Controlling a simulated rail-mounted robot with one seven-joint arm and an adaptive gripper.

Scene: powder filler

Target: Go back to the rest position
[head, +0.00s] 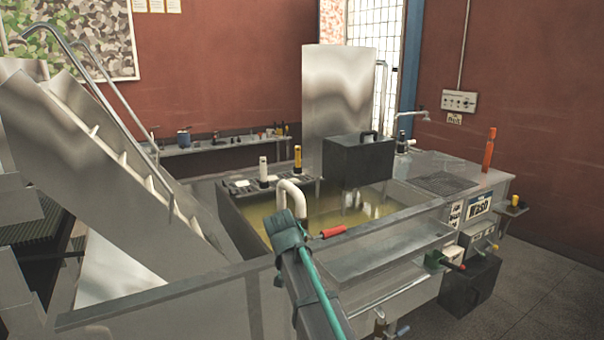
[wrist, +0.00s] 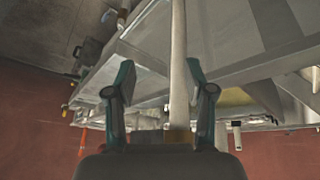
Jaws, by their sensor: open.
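My gripper (wrist: 160,66) is open in the wrist view, with its two dark teal-edged fingers spread apart. A pale upright pole (wrist: 178,60) shows in the gap between the fingers, nearer the right one. I cannot tell how far beyond the fingers it is, and the fingers do not visibly close on it. No held object shows. I cannot make out the gripper for certain in the head view. The powder filler machine (head: 390,245) stands in the middle of the head view, with an open tank of yellowish liquid (head: 262,218).
A white bent pipe (head: 292,187) and a red handle (head: 333,232) stand near the tank's front edge. A dark box (head: 357,160) sits over the tank. A steel chute (head: 95,165) rises at left. Open floor (head: 545,285) lies at right.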

